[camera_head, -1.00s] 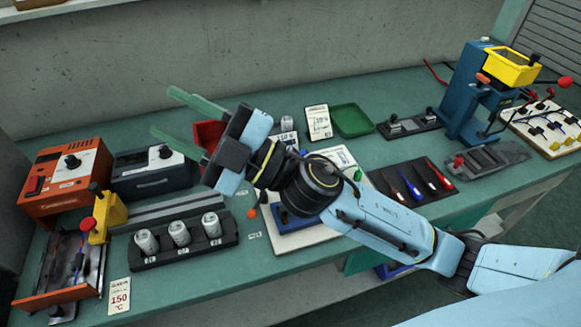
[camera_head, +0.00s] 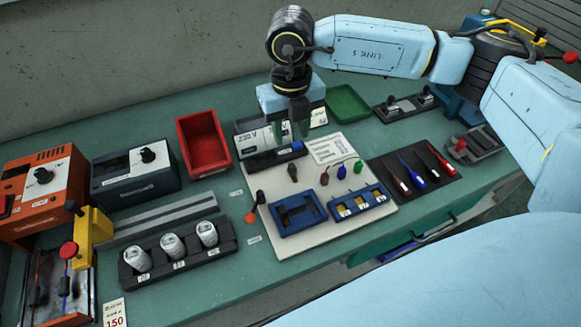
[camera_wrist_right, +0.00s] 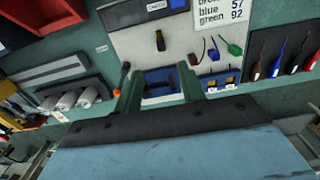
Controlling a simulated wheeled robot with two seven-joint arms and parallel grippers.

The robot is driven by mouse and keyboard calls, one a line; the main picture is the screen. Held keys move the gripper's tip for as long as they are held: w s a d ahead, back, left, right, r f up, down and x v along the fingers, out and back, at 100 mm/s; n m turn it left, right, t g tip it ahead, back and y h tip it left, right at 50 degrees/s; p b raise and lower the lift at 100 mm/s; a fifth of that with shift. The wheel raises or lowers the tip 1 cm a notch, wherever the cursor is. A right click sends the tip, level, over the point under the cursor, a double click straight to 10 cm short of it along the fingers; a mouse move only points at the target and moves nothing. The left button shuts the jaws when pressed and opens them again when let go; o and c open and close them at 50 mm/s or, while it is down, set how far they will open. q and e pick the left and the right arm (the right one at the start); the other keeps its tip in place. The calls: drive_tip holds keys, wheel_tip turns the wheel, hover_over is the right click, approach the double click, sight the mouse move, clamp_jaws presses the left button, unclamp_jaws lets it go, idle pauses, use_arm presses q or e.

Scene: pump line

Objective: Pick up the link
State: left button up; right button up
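No single part is marked as the link, and I cannot tell which piece it is. Small loose pieces lie on the white board (camera_head: 262,190): a dark one (camera_head: 293,172), a dark red one (camera_head: 325,178), a blue one (camera_head: 341,172) and a green one (camera_head: 357,166). The dark piece also shows in the right wrist view (camera_wrist_right: 160,41). My right gripper (camera_head: 298,128) points down above the back part of the board. In the right wrist view its two green fingers (camera_wrist_right: 160,88) are spread with nothing between them. My left gripper is out of view.
A blue frame (camera_head: 280,226) and a blue tray with yellow parts (camera_head: 357,213) sit at the board's front.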

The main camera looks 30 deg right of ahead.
hover_over(292, 165)
drive_tip(key=f, duration=0.6)
drive_tip(key=shift+s+a, duration=0.2)
drive_tip(key=shift+a, duration=0.05)
drive_tip(key=shift+f, duration=0.55)
drive_tip(key=f, duration=0.2)
drive_tip(key=f+b, duration=0.1)
drive_tip(key=shift+w+d+f, duration=0.15)
drive_tip(key=shift+d+f, duration=0.1)
drive_tip(key=shift+f, duration=0.65)
drive_tip(key=c, duration=0.8)
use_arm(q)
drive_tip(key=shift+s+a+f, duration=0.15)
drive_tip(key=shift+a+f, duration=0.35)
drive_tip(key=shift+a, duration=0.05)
use_arm(e)
clamp_jaws()
